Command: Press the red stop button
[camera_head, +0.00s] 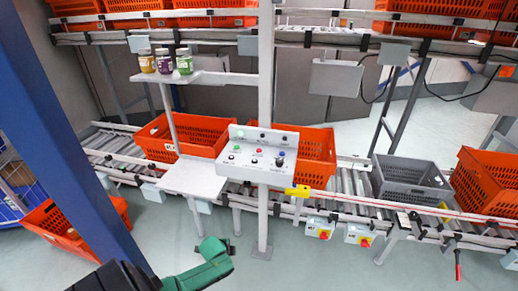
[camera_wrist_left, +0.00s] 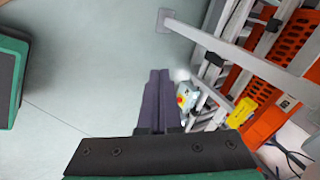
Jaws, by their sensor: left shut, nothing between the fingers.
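A white control panel (camera_head: 258,155) stands on a post in the middle of the head view. Its sloped face has a red button (camera_head: 259,151) among green, blue and dark controls. Two grey boxes with red-on-yellow stop buttons, one at left (camera_head: 324,235) and one at right (camera_head: 365,242), hang on the conveyor's front rail. The wrist view shows one such red and yellow button (camera_wrist_left: 181,99) just right of the fingers. My left gripper (camera_wrist_left: 160,73) has its dark fingers together and empty. In the head view my green wrist is low, in front of and below the panel. My right gripper is out of view.
Orange totes (camera_head: 185,137) and a grey tote (camera_head: 410,182) sit on the roller conveyor. A small white shelf (camera_head: 192,178) juts out left of the panel. Jars (camera_head: 184,61) stand on a higher shelf. The floor (camera_head: 320,270) in front is clear.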

